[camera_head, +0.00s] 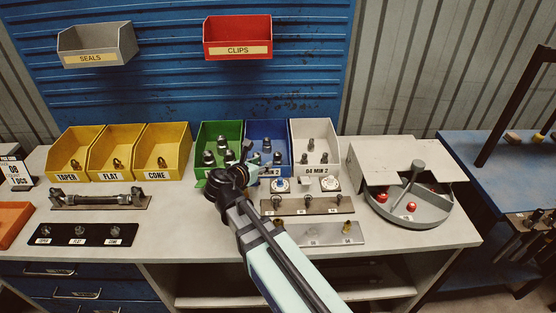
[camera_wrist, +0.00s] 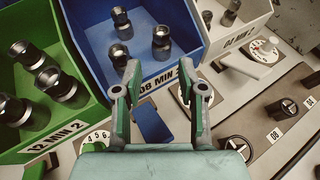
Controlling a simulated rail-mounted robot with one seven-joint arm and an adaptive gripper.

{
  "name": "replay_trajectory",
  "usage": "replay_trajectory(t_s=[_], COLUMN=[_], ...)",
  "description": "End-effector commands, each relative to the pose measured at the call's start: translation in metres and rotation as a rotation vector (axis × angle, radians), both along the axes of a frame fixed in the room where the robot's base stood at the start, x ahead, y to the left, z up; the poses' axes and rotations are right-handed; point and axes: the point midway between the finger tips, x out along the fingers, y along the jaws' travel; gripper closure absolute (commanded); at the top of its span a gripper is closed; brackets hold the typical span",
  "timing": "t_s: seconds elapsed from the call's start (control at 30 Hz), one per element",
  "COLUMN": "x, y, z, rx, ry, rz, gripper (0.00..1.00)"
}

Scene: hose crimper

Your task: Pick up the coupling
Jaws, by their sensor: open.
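Several metal couplings stand in the bins. In the wrist view, the blue bin (camera_wrist: 188,28) labelled 08 MIN 2 holds a tall one at the back (camera_wrist: 121,23), one to the right (camera_wrist: 161,41) and one near the front (camera_wrist: 119,56). The green bin (camera_wrist: 98,108), labelled 12 MIN 2, holds larger ones (camera_wrist: 54,84). My gripper (camera_wrist: 166,84) is open and empty, its fingertips by the blue bin's front edge and label. In the head view, my gripper (camera_head: 247,160) and arm cover part of the blue bin (camera_head: 266,128).
A grey bin (camera_head: 315,129) stands right of the blue one. A small blue block (camera_wrist: 153,125) shows between my fingers. Dials (camera_head: 280,185) and a fitting plate (camera_head: 308,206) lie in front. A round tray (camera_head: 408,214) with red balls is at right; yellow bins (camera_head: 110,163) are at left.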

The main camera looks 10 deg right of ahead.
Motion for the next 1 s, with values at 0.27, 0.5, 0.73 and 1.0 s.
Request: replay_trajectory(t_s=[0.27, 0.5, 0.73, 1.0], x=[0.039, 0.050, 0.060, 0.083], y=[-0.031, -0.041, -0.050, -0.070], z=[-0.019, -0.026, -0.032, -0.048], rx=[0.000, 0.002, 0.001, 0.001], ry=[0.001, -0.002, 0.001, 0.000], rz=[-0.001, 0.001, 0.000, 0.000], gripper=[0.59, 0.59, 0.59, 0.59])
